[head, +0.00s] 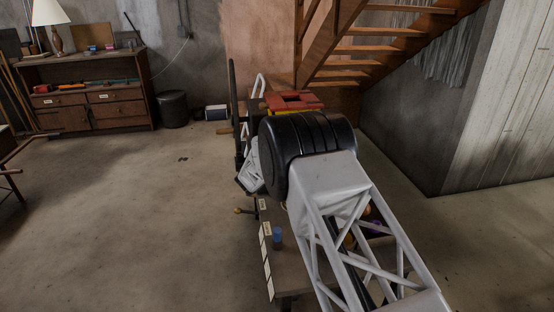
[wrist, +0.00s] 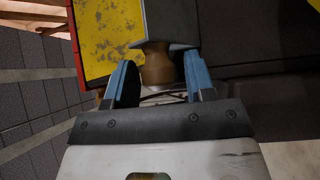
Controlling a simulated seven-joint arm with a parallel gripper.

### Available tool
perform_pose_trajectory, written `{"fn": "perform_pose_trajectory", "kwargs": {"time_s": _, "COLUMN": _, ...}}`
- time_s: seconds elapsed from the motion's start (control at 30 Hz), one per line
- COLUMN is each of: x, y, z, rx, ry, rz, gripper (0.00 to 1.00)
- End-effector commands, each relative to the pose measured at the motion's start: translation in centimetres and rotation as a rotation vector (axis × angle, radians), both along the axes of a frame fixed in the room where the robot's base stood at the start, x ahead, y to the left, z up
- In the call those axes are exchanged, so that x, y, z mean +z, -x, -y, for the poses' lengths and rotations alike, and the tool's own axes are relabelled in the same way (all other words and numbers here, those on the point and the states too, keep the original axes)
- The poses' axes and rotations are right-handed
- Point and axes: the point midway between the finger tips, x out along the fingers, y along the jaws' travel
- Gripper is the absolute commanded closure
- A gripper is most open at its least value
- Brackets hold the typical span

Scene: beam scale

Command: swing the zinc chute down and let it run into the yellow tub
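My gripper (wrist: 160,62) is open in the wrist view, its two blue fingers apart. A brown, rounded knob or handle (wrist: 157,68) shows between the fingers, with a gap on each side. It adjoins a grey, box-like metal piece (wrist: 168,20), which may be the zinc chute. A worn yellow panel (wrist: 108,35) with a red edge lies to the left of it; I cannot tell whether it is the tub. In the head view, a red frame with a dark opening (head: 312,97) stands beyond my arm, with a little yellow below it. My arm hides much of the bench.
The bench (head: 290,272) runs under my arm, with a blue cylinder (head: 277,238) and pale labels along its left edge. A tall dark post (head: 233,92) stands at its far left. Wooden stairs (head: 375,48) are behind.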

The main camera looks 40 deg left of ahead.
Motion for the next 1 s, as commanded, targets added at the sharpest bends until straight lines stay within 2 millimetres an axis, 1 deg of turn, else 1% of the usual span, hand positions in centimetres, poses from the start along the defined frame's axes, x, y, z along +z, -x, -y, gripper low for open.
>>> {"fn": "perform_pose_trajectory", "kwargs": {"time_s": 0.03, "x": 0.0, "y": 0.0, "z": 0.0, "rx": 0.000, "ry": 0.000, "rz": 0.000, "gripper": 0.43}}
{"fn": "perform_pose_trajectory", "kwargs": {"time_s": 0.07, "x": 0.0, "y": 0.0, "z": 0.0, "rx": 0.000, "ry": 0.000, "rz": 0.000, "gripper": 0.40}}
{"fn": "perform_pose_trajectory", "kwargs": {"time_s": 0.37, "x": 0.1, "y": 0.1, "z": 0.0, "rx": 0.000, "ry": 0.000, "rz": 0.000, "gripper": 0.40}}
{"fn": "perform_pose_trajectory", "kwargs": {"time_s": 0.53, "x": 0.1, "y": 0.7, "z": -0.1, "rx": 0.001, "ry": -0.001, "rz": 0.000, "gripper": 0.40}}
{"fn": "perform_pose_trajectory", "kwargs": {"time_s": 0.67, "x": 0.0, "y": 1.9, "z": -0.1, "rx": 0.002, "ry": -0.001, "rz": -0.001, "gripper": 0.40}}
{"fn": "perform_pose_trajectory", "kwargs": {"time_s": 1.0, "x": -0.2, "y": 6.2, "z": -0.1, "rx": 0.002, "ry": 0.001, "rz": 0.000, "gripper": 0.40}}
